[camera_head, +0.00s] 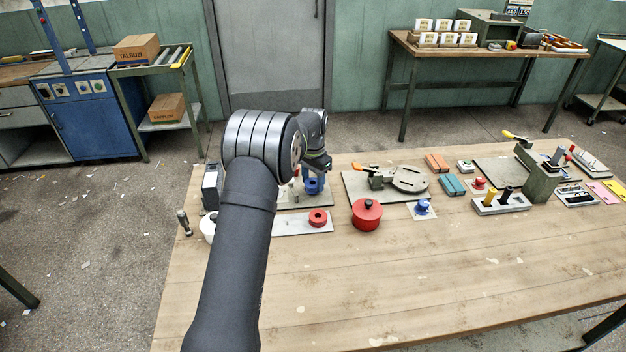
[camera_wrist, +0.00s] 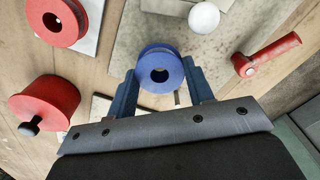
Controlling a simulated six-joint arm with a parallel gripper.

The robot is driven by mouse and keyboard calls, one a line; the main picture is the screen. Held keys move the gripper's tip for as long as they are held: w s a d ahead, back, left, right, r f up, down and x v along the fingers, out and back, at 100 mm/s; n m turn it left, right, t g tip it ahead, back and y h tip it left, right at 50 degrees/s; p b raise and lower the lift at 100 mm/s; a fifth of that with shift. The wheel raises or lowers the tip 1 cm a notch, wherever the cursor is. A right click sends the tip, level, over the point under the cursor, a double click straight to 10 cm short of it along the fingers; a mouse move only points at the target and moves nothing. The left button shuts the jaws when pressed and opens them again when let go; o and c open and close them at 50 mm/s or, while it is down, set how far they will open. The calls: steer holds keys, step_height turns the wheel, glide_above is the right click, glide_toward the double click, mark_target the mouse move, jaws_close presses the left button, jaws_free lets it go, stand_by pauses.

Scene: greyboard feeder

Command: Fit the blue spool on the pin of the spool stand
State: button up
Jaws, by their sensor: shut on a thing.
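The blue spool (camera_head: 313,186) is between the fingers of my gripper (camera_head: 318,168), near the back left of the table. In the wrist view the spool (camera_wrist: 160,70) shows its round flange and dark centre hole, and the two blue-grey fingers (camera_wrist: 160,88) close on its sides. It is over or close to a grey plate (camera_head: 290,204); I cannot tell whether it touches it. A pale upright post (camera_head: 296,188) shows beside my wrist, partly hidden. I cannot tell for certain which part is the stand's pin.
A red spool (camera_head: 318,217) lies on a pale plate in front. A red lidded pot (camera_head: 367,214) stands to the right, with a blue knob (camera_head: 423,207) beyond it. A clamp with an orange handle (camera_head: 367,169) is behind. The front of the table is clear.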

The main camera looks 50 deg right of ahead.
steer(key=shift+f, duration=0.95)
stand_by(0.6)
steer(key=o, duration=1)
steer(key=shift+r, duration=0.15)
step_height(320, 180, up, 17)
steer(key=shift+r, duration=0.1)
step_height(320, 180, down, 18)
steer(key=shift+r, duration=0.25)
